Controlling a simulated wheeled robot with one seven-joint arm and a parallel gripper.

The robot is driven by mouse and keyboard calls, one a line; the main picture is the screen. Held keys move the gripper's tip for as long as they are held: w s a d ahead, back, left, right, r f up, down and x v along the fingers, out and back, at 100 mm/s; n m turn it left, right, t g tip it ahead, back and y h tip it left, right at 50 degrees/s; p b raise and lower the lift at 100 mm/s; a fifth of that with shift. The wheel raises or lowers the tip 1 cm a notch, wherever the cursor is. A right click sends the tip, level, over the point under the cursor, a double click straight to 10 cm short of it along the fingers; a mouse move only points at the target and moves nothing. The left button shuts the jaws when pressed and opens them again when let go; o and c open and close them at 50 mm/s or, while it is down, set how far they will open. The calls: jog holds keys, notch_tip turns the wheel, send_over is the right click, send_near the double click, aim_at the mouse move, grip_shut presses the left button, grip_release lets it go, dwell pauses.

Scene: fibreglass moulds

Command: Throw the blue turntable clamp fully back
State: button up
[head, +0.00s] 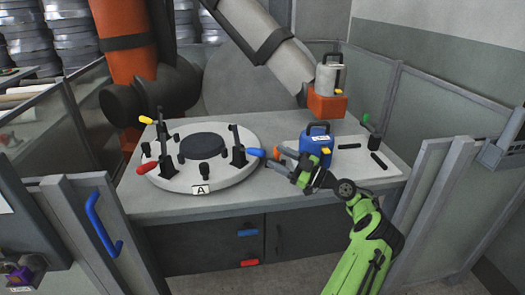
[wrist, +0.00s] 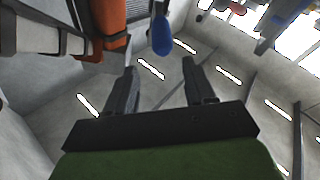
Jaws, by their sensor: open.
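The round pale turntable (head: 215,176) lies on the bench, marked with an "A" label. Its blue clamp handle (head: 256,152) sticks out to the right from a black clamp (head: 238,150) at the right side. My gripper (head: 279,155) is just right of the handle tip, with its fingers open. In the wrist view the blue handle (wrist: 162,38) hangs beyond and between the two spread fingertips (wrist: 158,75). It appears apart from both fingers, and nothing is held.
A yellow-handled clamp (head: 146,121) and a red-handled clamp (head: 148,168) stand on the turntable's left. A blue container (head: 317,143) is close behind my gripper. A grey canister (head: 328,76) sits on an orange block (head: 326,105) farther back. Partition panels flank the bench.

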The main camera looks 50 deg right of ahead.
jog(key=v, duration=0.2)
jog(key=r+v, duration=0.1)
jog(key=v, duration=0.2)
jog(key=shift+s, duration=0.15)
dwell(0.3)
